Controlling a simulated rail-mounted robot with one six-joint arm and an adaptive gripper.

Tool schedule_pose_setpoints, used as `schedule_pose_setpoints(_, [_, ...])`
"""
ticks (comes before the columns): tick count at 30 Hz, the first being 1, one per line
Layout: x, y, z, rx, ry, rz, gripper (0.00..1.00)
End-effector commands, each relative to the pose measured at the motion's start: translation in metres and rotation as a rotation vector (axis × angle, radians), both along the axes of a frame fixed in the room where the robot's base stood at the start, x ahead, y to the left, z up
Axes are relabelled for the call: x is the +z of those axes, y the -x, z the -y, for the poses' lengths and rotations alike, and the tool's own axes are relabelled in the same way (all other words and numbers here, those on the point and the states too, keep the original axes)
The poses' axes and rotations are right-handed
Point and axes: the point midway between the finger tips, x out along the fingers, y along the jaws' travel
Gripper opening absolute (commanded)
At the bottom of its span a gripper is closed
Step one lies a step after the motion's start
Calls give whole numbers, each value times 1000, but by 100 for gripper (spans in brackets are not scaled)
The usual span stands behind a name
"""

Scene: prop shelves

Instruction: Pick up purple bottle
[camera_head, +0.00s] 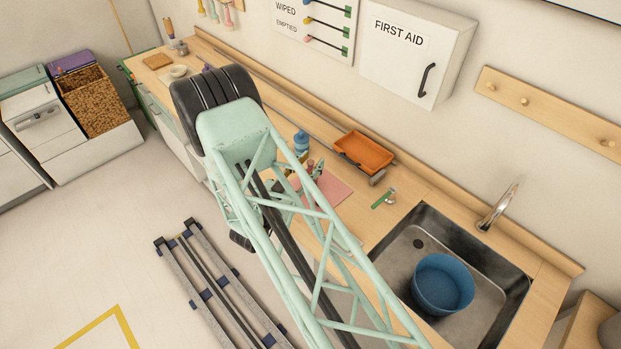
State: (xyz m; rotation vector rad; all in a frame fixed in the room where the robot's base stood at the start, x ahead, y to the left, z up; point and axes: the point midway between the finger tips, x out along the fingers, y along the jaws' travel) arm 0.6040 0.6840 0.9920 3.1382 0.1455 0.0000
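A small purple shape (207,68) shows on the wooden counter (226,60), just behind the dark elbow of my arm. It may be the top of the purple bottle, but most of it is hidden and I cannot tell for sure. My mint lattice arm crosses the middle of the view and covers part of the counter. I cannot make out my gripper; the arm hides that area, so its distance from the bottle and its fingers do not show.
A blue bottle (301,141), an orange tray (364,152) and a pink mat (328,189) are on the counter. A blue tub (443,284) sits in the sink (487,253) at right. A first aid cabinet (411,52) hangs above. The floor at left has clear room.

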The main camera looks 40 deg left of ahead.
Motion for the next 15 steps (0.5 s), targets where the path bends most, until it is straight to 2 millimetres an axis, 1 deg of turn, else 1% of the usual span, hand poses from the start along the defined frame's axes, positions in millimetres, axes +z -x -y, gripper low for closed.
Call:
schedule_pose_setpoints(3, [0, 0, 0, 0, 0, 0, 30])
schedule_pose_setpoints(12, [0, 0, 0, 0, 0, 0, 2])
schedule_pose_setpoints(13, [0, 0, 0, 0, 0, 0, 0])
schedule_pose_setpoints(15, [0, 0, 0, 0, 0, 0, 0])
